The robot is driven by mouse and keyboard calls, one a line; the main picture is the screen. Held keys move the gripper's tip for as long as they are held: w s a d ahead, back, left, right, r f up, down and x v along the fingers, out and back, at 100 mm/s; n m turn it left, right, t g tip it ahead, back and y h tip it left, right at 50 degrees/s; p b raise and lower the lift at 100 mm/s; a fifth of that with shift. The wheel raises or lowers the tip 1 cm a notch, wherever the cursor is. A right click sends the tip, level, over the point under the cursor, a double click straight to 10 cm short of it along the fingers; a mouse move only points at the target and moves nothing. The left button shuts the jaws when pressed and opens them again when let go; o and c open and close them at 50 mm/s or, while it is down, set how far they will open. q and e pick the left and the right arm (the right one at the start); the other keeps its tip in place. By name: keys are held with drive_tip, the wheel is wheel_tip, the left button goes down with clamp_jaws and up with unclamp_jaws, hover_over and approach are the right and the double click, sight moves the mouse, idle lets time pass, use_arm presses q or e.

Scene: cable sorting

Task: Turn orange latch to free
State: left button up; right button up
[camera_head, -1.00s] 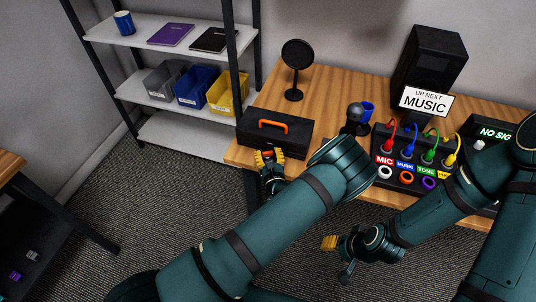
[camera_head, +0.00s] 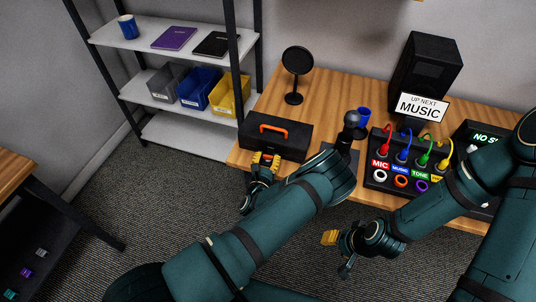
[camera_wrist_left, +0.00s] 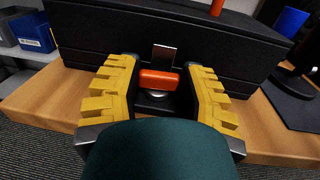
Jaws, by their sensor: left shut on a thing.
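A black case (camera_head: 296,145) with an orange handle (camera_head: 268,129) on top sits at the table's left end. The orange latch (camera_wrist_left: 159,79) is on the case's front face, in front of a small metal plate (camera_wrist_left: 164,55); it lies sideways in the left wrist view. My left gripper (camera_head: 265,160) is at the case's front, and its yellow fingers in the left wrist view (camera_wrist_left: 160,80) are shut on the latch, one on each side.
A panel (camera_head: 377,178) with coloured cables is further right. A round black disc on a stand (camera_head: 297,62) is behind the case. Shelves with bins (camera_head: 200,92) stand at left.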

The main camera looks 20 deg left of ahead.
use_arm(q)
drive_tip(key=shift+r+m+h+p, duration=0.1)
drive_tip(key=shift+m+h+p, duration=0.3)
drive_tip(key=shift+m+h, duration=0.5)
drive_tip(key=o, duration=1.2)
drive_tip(key=shift+w, duration=0.1)
drive_tip(key=s, duration=1.2)
drive_tip(key=shift+a, duration=0.35)
